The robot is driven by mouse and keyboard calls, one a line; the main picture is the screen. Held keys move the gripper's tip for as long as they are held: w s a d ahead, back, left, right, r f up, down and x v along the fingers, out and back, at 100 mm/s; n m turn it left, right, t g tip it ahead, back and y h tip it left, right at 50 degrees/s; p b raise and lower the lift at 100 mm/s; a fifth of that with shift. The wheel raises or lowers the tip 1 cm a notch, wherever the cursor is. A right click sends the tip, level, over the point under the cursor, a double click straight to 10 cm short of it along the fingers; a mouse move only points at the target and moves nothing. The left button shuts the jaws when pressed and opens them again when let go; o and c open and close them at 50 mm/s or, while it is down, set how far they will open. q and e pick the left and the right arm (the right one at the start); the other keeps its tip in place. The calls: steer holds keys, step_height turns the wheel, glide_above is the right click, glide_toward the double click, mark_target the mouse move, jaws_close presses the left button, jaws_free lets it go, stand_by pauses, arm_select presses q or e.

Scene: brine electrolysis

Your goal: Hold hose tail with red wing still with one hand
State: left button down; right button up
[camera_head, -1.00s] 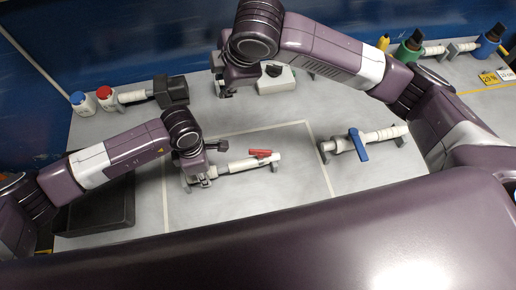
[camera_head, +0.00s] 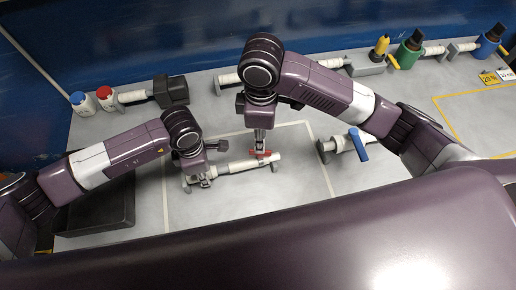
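The white hose tail (camera_head: 236,167) lies roughly level across the outlined middle area of the table, its ends near low grey supports. Its red wing (camera_head: 268,154) sits near the right end, partly covered by my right gripper. My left gripper (camera_head: 203,182) reaches down over the left part of the hose tail and appears shut on it. My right gripper (camera_head: 262,153) points straight down at the red wing, with its fingertips at or against it. Whether those fingers are closed on the wing is too small to tell.
A white pipe with a blue handle (camera_head: 359,144) stands to the right. Green (camera_head: 408,54) and blue (camera_head: 488,42) fittings and a yellow-topped item (camera_head: 381,45) stand at back right. A dark tray (camera_head: 100,212) is at left.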

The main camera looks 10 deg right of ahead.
steer(key=shift+f, duration=2.85)
jaws_close()
